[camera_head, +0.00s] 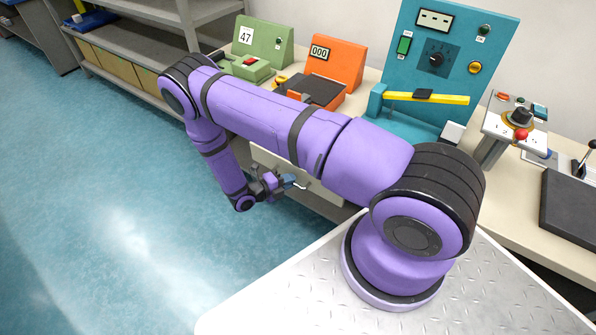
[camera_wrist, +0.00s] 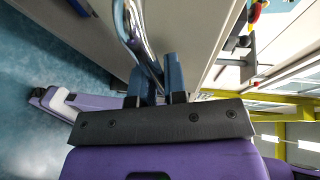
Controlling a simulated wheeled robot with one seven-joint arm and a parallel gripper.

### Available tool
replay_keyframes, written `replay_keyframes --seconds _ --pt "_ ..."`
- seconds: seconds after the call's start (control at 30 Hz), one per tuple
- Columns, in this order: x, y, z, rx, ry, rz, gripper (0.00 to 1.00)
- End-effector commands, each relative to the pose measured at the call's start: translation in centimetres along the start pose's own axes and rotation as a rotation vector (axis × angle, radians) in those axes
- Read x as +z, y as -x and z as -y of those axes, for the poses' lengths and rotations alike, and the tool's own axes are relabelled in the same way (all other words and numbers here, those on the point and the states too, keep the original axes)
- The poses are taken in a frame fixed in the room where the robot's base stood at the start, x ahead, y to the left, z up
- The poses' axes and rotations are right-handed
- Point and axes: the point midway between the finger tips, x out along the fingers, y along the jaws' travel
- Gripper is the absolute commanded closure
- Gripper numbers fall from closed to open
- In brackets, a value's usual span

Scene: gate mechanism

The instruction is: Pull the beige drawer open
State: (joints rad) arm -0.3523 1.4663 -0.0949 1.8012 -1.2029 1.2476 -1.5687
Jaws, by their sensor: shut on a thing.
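The beige drawer (camera_head: 325,202) is under the edge of the beige workbench, partly hidden behind my arm. Its pale front (camera_wrist: 188,32) fills the upper middle of the wrist view. A shiny curved metal handle (camera_wrist: 138,38) stands out from it; its end also shows in the head view (camera_head: 302,187). My gripper (camera_head: 290,181) is at the handle, low in front of the bench. In the wrist view, its two blue fingers (camera_wrist: 154,80) are closed around the lower part of the handle. I cannot tell how far the drawer is open.
On the bench stand a green box (camera_head: 263,45), an orange box (camera_head: 335,62) and a tall teal panel (camera_head: 455,50) with a yellow bar. Grey shelving (camera_head: 150,10) stands at the upper left. The blue floor (camera_head: 120,200) in front of the bench is clear.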

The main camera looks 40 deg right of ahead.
Motion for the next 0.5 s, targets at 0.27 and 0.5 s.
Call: replay_keyframes --seconds 0.27,0.5 --pt "-2.9 7.2 -1.7 0.002 0.001 0.006 1.0" --pt "-5.0 12.2 -2.8 0.002 0.001 0.003 1.0"
